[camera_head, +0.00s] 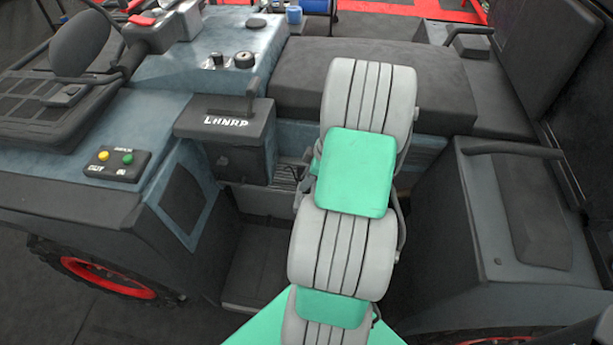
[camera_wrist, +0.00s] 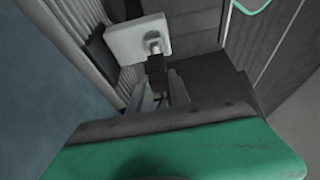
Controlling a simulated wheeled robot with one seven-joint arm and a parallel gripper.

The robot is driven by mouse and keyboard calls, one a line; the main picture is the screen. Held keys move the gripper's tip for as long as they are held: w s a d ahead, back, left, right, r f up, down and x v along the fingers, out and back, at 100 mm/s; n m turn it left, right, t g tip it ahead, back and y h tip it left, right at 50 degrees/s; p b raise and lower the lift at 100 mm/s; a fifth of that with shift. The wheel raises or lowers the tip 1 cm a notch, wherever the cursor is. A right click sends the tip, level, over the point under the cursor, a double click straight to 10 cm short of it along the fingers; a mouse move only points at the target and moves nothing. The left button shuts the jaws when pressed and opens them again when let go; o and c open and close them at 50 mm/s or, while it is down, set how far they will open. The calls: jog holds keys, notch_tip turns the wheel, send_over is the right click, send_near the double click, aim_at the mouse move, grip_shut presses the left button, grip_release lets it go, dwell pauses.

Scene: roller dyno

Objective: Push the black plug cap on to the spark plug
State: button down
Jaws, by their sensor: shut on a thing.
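In the wrist view, my gripper (camera_wrist: 160,88) is shut on the black plug cap (camera_wrist: 156,66), which shows dark between and just beyond the grey fingers. The metallic spark plug (camera_wrist: 153,43) stands out of a pale grey block (camera_wrist: 137,39). The cap's far end lies in line with the plug and close against it in the picture. I cannot tell whether the two touch or how far the cap covers the plug. In the head view my arm hides the gripper, the cap and the plug.
A ribbed grey surface (camera_wrist: 75,35) lies left of the block, and a dark panel (camera_wrist: 210,85) lies right. In the head view, a lever box (camera_head: 230,130) marked LHNRP stands left of my arm. A dark seat (camera_head: 290,85) lies behind, and a grey side housing (camera_head: 500,220) stands right.

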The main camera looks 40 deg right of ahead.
jog(key=shift+f, duration=0.45)
jog(key=shift+f+b, duration=0.15)
jog(key=shift+b, duration=0.25)
jog(key=shift+f+b, duration=0.6)
jog(key=shift+f, duration=0.1)
jog(key=c, duration=1.1)
grip_release()
jog(key=v, duration=0.8)
